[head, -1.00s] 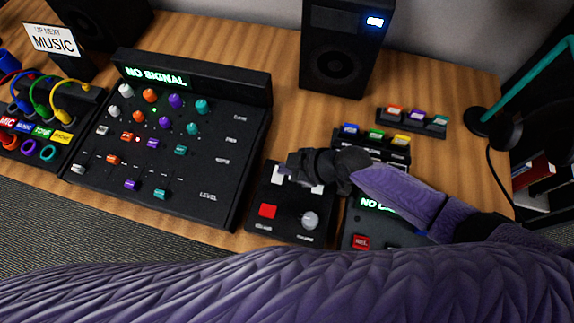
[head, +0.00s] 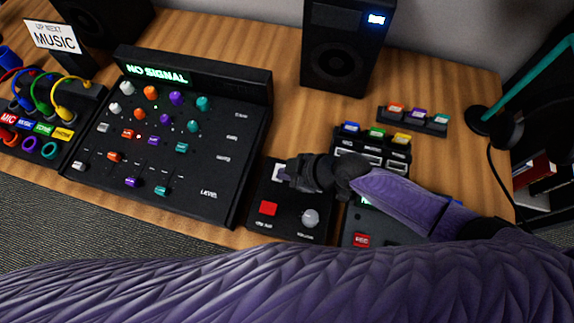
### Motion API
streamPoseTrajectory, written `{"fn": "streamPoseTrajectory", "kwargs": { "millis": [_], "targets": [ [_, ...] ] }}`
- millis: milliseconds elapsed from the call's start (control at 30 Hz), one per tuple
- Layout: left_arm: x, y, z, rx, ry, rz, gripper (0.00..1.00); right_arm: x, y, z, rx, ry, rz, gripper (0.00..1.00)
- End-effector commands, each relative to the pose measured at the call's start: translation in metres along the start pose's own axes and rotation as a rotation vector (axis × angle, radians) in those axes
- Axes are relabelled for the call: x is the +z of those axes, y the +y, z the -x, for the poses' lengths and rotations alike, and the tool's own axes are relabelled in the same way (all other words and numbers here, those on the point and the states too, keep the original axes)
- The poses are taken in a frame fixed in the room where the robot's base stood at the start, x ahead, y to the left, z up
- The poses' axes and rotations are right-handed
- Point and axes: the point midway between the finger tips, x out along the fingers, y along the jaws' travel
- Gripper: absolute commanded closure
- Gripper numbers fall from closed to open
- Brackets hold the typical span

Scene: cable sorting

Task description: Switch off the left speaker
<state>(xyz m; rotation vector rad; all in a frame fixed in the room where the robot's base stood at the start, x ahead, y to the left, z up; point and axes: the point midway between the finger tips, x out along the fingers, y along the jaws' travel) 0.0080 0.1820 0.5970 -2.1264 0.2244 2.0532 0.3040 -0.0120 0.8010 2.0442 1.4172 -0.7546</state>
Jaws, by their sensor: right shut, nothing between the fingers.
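The left speaker (head: 108,22) is a black box at the top left, cut off by the frame edge; no lit display shows on its visible part. The right speaker (head: 343,62) stands at the top centre with a lit blue-white display. A small black control box (head: 258,190) has a red button (head: 267,208), a grey knob (head: 310,218) and a white switch (head: 277,172). My right gripper (head: 287,171) is shut and empty over the upper part of this box, its tips beside the white switch. It hides the box's upper right. I cannot tell whether it touches. My left gripper is out of view.
A black mixer (head: 215,165) reading "NO SIGNAL" stands to the left. Coloured cables and a "MUSIC" sign (head: 53,37) are further left. Small button strips (head: 412,120) lie to the right, near a headphone stand. Wood before the right speaker is clear.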

Motion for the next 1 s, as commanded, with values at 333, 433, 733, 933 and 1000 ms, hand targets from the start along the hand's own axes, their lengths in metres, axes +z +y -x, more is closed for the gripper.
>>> {"fn": "streamPoseTrajectory", "kwargs": {
  "millis": [333,433,733,933,1000],
  "targets": [
    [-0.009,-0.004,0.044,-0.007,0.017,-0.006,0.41,-0.037,0.000,0.029,0.005,0.001,-0.002,1.00],
    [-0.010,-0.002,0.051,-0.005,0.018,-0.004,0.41,-0.036,-0.001,0.049,0.006,-0.004,-0.003,1.00],
    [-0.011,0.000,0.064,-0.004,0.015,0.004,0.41,-0.033,-0.002,0.110,0.005,-0.002,-0.004,1.00],
    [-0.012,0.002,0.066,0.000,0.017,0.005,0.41,-0.033,-0.003,0.124,0.005,0.000,-0.005,1.00],
    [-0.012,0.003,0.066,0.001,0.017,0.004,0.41,-0.033,-0.003,0.124,0.005,0.000,-0.005,1.00]
  ]
}}
